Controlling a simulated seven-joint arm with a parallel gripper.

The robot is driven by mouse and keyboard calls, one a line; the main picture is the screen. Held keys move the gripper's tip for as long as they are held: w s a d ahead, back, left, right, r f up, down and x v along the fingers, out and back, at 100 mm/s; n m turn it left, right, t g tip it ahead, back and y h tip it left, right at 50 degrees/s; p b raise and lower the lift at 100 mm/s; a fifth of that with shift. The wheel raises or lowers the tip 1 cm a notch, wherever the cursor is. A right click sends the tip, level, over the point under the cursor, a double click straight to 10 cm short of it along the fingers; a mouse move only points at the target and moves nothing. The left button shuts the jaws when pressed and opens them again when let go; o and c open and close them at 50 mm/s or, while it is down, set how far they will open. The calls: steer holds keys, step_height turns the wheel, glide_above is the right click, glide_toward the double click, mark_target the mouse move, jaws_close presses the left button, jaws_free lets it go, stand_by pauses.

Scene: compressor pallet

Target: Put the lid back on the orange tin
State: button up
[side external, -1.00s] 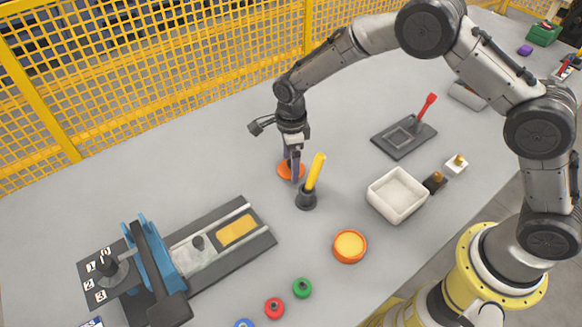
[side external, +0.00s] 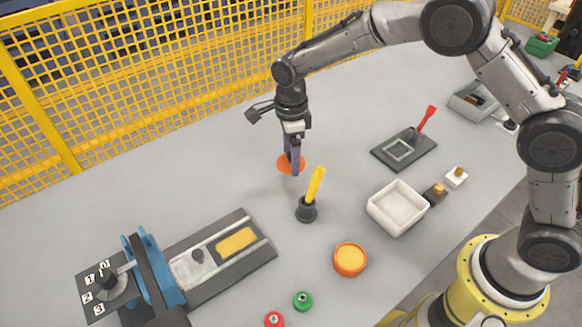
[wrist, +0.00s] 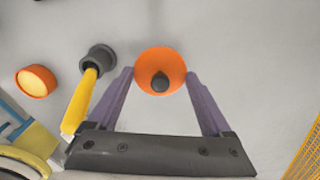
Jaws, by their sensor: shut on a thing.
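The orange lid (side external: 288,161), a round disc with a dark knob, is held between the fingers of my gripper (side external: 293,168). In the wrist view the lid (wrist: 160,58) sits between the two purple fingertips, which touch its rim on both sides. It appears to be a little above the table. The orange tin (side external: 350,271) stands open on the table, to the right and nearer the camera, with a yellow-orange inside. It also shows at the left of the wrist view (wrist: 36,94).
A dark holder (side external: 306,211) with a yellow handle (side external: 315,184) stands between lid and tin. A dark plate with a red-handled tool (side external: 425,120) lies behind. A vise rig (side external: 150,265) is at left.

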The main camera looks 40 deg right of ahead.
step_height(320, 180, up, 15)
steer(key=s+a+n, duration=0.2)
steer(key=s+n, duration=0.1)
steer(key=s, duration=0.9)
steer(key=s+a+n, duration=0.2)
steer(key=s+n, duration=0.1)
steer(key=s, duration=1)
steer(key=shift+d+f, duration=0.15)
steer(key=shift+f, duration=4.4)
steer(key=shift+d+f, duration=0.15)
steer(key=shift+f, duration=4.4)
steer(key=shift+f, duration=0.15)
steer(key=o, duration=1.1)
